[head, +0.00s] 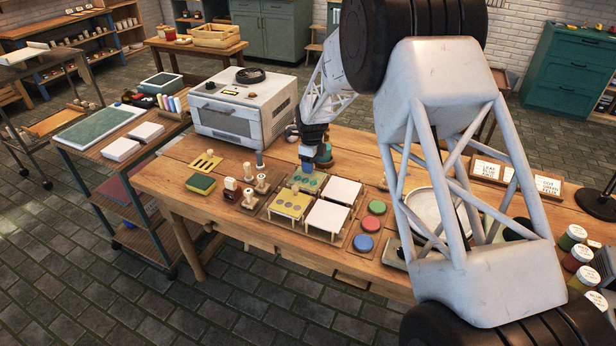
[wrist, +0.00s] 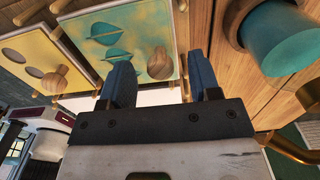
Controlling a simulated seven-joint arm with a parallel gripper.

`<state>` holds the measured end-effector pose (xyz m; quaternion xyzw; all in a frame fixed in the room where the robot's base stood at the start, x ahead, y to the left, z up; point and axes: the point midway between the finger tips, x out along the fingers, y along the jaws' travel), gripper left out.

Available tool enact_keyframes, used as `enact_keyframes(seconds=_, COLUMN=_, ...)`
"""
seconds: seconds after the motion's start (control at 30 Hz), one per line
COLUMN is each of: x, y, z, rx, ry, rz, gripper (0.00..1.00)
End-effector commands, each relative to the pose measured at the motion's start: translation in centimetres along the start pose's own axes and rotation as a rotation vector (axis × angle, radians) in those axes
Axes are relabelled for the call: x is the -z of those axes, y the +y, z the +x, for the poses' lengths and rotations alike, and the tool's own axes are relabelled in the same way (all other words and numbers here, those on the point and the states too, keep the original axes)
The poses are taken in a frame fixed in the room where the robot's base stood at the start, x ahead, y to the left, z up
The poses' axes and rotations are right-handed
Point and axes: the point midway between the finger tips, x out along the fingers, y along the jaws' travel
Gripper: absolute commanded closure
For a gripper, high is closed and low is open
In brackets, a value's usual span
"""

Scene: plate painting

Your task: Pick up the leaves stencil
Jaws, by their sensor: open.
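The leaves stencil is a green panel with leaf-shaped cutouts and a round wooden knob. It lies in the rack on the workbench in the head view (head: 313,180) and at the top middle of the wrist view (wrist: 112,22). My gripper (head: 307,167) is open and empty, just above the stencil's far edge. In the wrist view the blue fingers of my gripper (wrist: 162,82) point at the stencil. I cannot tell the height gap. The left finger hides part of the stencil's edge.
A yellow stencil with round holes (head: 290,203) sits beside it, also in the wrist view (wrist: 30,45). White plates (head: 342,190) lie to the right. Wooden-handled stamps (head: 247,195) stand left. A teal cylinder (wrist: 285,40) is close to the right finger. A white oven (head: 243,108) stands behind.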

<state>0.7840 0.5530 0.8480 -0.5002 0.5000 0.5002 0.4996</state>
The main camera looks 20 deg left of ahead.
Motion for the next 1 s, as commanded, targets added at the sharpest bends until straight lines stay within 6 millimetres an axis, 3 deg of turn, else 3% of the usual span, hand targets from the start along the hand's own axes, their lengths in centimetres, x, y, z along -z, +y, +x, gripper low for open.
enact_keyframes(seconds=0.23, x=0.0, y=0.0, z=1.8, rx=0.001, ry=0.0, rz=0.0, gripper=0.43)
enact_keyframes(seconds=0.77, x=0.0, y=0.0, z=1.9, rx=0.001, ry=0.0, rz=0.0, gripper=0.43)
enact_keyframes(seconds=0.8, x=0.0, y=0.0, z=1.9, rx=0.0, ry=0.0, rz=0.0, gripper=0.45)
enact_keyframes(seconds=1.0, x=0.0, y=0.0, z=1.9, rx=0.0, ry=0.0, rz=0.0, gripper=0.75)
